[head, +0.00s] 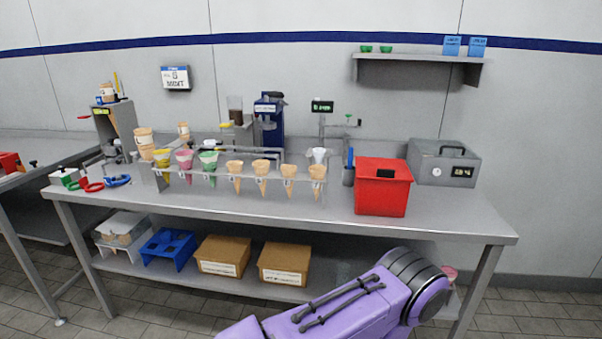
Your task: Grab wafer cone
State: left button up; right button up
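Several tan wafer cones stand upright in a row in a clear rack (210,183) on the grey workbench. The rightmost wafer cone (317,174) is at the rack's right end. Others stand to its left: one wafer cone (288,174), another wafer cone (261,171) and a further wafer cone (234,171). Left of them, cones in yellow, pink and green wrappers share the rack. A purple arm link of mine shows at the bottom, in front of the bench and below its top. Neither gripper is visible.
A red bin (383,187) stands right of the rack, with a grey metal box (442,162) behind it. A white cup-shaped piece (319,156) is just behind the rightmost cone. The bench top (450,217) is clear at the right. Cardboard boxes (285,264) sit on the lower shelf.

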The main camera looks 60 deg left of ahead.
aim_at(288, 171)
jog(key=u, duration=0.45)
jog(key=i, duration=0.75)
jog(key=u, duration=0.8)
